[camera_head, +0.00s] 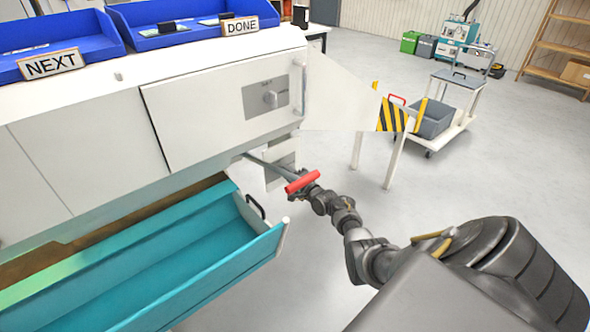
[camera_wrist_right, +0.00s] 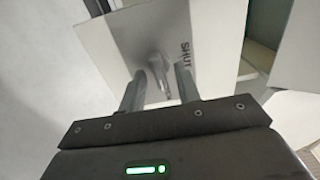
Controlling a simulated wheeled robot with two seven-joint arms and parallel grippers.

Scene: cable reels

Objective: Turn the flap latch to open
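In the right wrist view, a small metal latch handle (camera_wrist_right: 155,62) stands out from a pale plate (camera_wrist_right: 215,35) marked SHUT. The fingers of my right gripper (camera_wrist_right: 157,76) are apart, one on each side of the handle, with a gap showing; contact is not visible. My left gripper is not in view.
An open teal drawer or tray (camera_head: 180,270) stands below the panel. A white flap-like plate (camera_head: 335,95) and yellow-black striping (camera_head: 392,116) are to the right. A trolley (camera_head: 450,120) stands beyond on clear floor.

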